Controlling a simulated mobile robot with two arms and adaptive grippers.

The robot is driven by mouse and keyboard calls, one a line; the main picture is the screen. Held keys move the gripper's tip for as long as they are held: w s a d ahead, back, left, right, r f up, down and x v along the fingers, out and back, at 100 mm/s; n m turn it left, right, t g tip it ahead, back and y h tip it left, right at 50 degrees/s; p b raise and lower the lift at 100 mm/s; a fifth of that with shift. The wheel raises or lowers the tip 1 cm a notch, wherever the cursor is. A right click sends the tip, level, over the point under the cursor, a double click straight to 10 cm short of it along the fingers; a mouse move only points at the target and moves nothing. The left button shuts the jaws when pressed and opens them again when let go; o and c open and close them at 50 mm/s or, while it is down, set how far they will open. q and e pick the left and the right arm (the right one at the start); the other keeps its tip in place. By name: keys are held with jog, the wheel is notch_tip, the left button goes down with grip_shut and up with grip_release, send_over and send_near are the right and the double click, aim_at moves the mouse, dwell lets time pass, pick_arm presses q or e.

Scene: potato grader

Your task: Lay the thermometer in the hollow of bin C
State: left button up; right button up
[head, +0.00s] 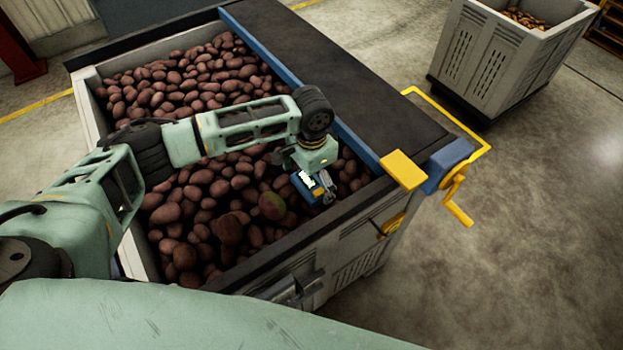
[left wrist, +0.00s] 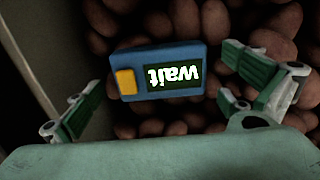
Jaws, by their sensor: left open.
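The thermometer (head: 303,187) is a small blue box with a lit display, over the potatoes near the front right of the big bin. In the left wrist view the thermometer (left wrist: 128,60) has a yellow button, and its display reads "wait" upside down. My left gripper (head: 318,189) is right at it. In the wrist view its fingers (left wrist: 162,88) are spread wide on either side of the box, apart from it. The thermometer appears to rest on potatoes; its underside is hidden. My right gripper is out of view. No bin letter is readable.
Another grey bin (head: 500,60) stands back right, beyond open floor.

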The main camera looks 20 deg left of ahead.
aim_at(311, 183)
pick_arm(q)
notch_tip(311, 183, up, 12)
jog(key=b, duration=0.1)
dwell(0.8)
